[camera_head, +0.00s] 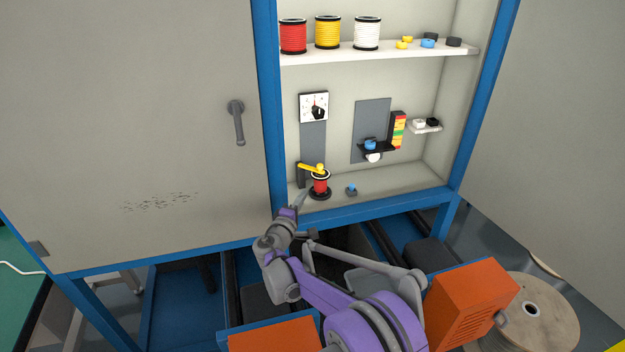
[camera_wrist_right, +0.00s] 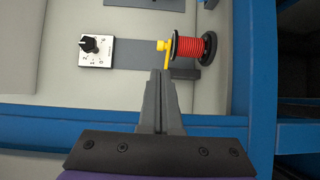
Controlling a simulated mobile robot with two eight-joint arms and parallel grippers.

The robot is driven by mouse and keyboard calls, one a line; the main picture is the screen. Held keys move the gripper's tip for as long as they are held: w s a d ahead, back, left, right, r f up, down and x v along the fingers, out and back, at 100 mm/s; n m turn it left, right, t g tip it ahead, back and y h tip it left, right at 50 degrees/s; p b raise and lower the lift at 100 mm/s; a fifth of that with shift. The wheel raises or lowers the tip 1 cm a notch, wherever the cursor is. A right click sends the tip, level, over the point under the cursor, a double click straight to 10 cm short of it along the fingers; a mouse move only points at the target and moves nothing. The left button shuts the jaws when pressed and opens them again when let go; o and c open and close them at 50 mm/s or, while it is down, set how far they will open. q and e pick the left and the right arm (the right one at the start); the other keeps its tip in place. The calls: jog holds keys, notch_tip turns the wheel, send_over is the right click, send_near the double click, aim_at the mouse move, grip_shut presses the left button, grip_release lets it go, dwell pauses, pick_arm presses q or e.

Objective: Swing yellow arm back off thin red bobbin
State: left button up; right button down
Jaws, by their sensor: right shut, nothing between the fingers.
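The thin red bobbin (camera_head: 321,187) stands upright on a black base on the cabinet's lower shelf. The yellow arm (camera_head: 307,168) runs from a dark post at its left to the bobbin's top, where its yellow knob sits. In the right wrist view the red bobbin (camera_wrist_right: 190,47) lies sideways in the picture, with the yellow arm (camera_wrist_right: 167,66) across its end. My right gripper (camera_head: 300,198) is shut and empty, just in front and left of the bobbin. Its fingertips (camera_wrist_right: 160,73) appear close to the yellow arm; contact cannot be told. My left gripper is not in view.
A dial plate (camera_head: 314,107) sits above the bobbin. A small blue-topped button (camera_head: 351,190) is to its right. The blue cabinet frame (camera_head: 380,208) edges the shelf. Red, yellow and white spools stand on the upper shelf (camera_head: 385,53). A closed grey door (camera_head: 130,130) is at left.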

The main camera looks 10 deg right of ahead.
aim_at(320, 168)
jog(key=p+x, duration=0.1)
jog(key=x, duration=1.3)
jog(key=shift+d, duration=0.1)
